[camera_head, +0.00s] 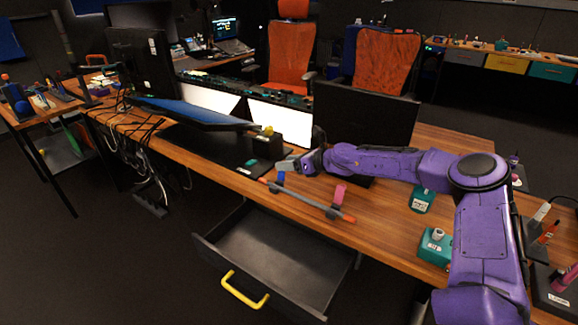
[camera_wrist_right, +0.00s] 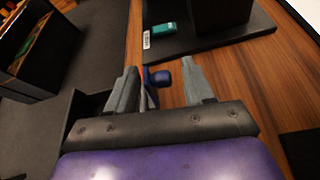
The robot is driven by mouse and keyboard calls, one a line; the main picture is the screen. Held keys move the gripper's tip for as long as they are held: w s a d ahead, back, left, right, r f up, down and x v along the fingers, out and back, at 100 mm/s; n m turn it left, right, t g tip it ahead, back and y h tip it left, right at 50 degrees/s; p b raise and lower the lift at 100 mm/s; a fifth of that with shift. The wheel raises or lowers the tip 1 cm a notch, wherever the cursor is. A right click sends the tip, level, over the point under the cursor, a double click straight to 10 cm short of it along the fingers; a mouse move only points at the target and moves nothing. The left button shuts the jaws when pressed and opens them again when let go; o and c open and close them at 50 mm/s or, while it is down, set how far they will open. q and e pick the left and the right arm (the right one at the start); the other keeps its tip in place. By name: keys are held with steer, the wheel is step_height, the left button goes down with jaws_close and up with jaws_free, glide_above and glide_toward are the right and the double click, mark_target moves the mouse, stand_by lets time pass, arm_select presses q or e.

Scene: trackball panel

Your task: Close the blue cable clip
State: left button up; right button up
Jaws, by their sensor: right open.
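The blue cable clip (camera_head: 281,178) is at the left part of a grey cable (camera_head: 305,196) with orange ends, along the table's front edge. In the right wrist view the blue clip (camera_wrist_right: 161,77) shows between the fingers, nearer the left one. My right gripper (camera_head: 284,165) is open just above and behind the clip; its two grey fingers (camera_wrist_right: 160,75) stand apart in the wrist view. I cannot tell whether it touches the clip, or how far the clip's flap is open. My left gripper is not in view.
A pink clip (camera_head: 340,194) stands upright further right on the cable. An open drawer (camera_head: 285,250) with a yellow handle juts out below the table edge. Teal boxes (camera_head: 435,246) stand right.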

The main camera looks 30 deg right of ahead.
steer(key=shift+r, duration=0.1)
steer(key=c, duration=0.9)
steer(key=shift+s+a+r+n+h, duration=0.1)
steer(key=shift+a+r+n+h, duration=0.05)
steer(key=shift+n+h, duration=0.15)
steer(key=shift+c, duration=0.2)
steer(key=shift+a, duration=0.1)
steer(key=shift+s+a+r+n+h, duration=0.1)
steer(key=shift+s+a+n+h, duration=0.1)
steer(key=shift+a+n+h, duration=0.3)
steer(key=shift+s+a+n+t+h+b, duration=0.25)
steer(key=shift+a+n+t+h+b, duration=0.3)
steer(key=shift+n+b, duration=0.4)
steer(key=a+f+n+t+h+b, duration=0.1)
steer(key=n+b, duration=0.1)
steer(key=b, duration=0.2)
steer(key=s+a+f+n+t+h+b, duration=0.1)
steer(key=a+n+b, duration=0.1)
steer(key=n+b, duration=0.1)
steer(key=s+a+f+n+t+h+b, duration=0.1)
steer(key=n+b, duration=0.2)
steer(key=b, duration=0.3)
steer(key=shift+a+f+t, duration=0.25)
steer(key=shift+a, duration=0.15)
steer(key=shift+s+a+f+n+t+h+b, duration=0.1)
steer(key=shift+n+t+h+b, duration=0.05)
steer(key=shift+n+b, duration=0.35)
steer(key=shift+a+f+n+t+h+b, duration=0.1)
steer(key=shift+n+t+b, duration=0.05)
steer(key=shift+n+b, duration=0.35)
